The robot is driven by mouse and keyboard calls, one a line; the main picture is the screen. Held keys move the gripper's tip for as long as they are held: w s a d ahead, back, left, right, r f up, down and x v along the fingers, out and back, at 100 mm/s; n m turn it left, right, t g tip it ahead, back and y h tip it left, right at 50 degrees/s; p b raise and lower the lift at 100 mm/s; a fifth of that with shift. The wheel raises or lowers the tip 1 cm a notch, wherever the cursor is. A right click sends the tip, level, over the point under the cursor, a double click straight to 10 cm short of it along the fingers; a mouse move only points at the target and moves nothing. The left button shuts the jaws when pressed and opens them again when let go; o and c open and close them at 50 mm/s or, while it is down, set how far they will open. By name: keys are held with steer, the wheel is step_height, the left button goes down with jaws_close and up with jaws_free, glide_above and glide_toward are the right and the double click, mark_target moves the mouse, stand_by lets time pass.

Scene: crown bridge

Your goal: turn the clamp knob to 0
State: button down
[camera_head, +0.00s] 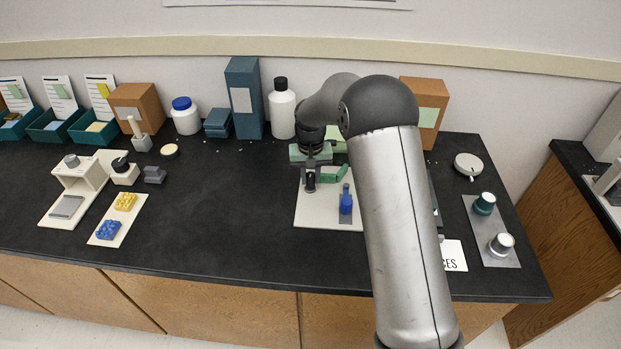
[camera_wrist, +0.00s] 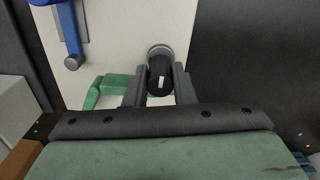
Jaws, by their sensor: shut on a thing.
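The clamp knob (camera_wrist: 158,76) is black with a white pointer line and stands on a round grey base on the white board (camera_wrist: 115,35). The line lies near the knob's lower edge in the wrist view, nearly upright in the picture. My gripper (camera_wrist: 160,84) has one finger on each side of the knob and is shut on it. No 0 mark or scale is readable. In the head view my gripper (camera_head: 311,182) is over the left part of the board (camera_head: 315,213), and the knob cannot be made out there.
A green bracket (camera_wrist: 107,90) is close to the left finger. A blue lever (camera_head: 346,202) stands on a grey strip nearby. My arm hides the board's right side. A grey plate (camera_head: 490,240) with two knobs lies at right.

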mark_target(311, 175)
steer(key=shift+n, duration=0.4)
steer(key=c, duration=1.2)
jaws_free()
steer(key=shift+r, duration=0.1)
step_height(311, 175, up, 17)
steer(key=b, duration=0.1)
steer(key=shift+r, duration=0.15)
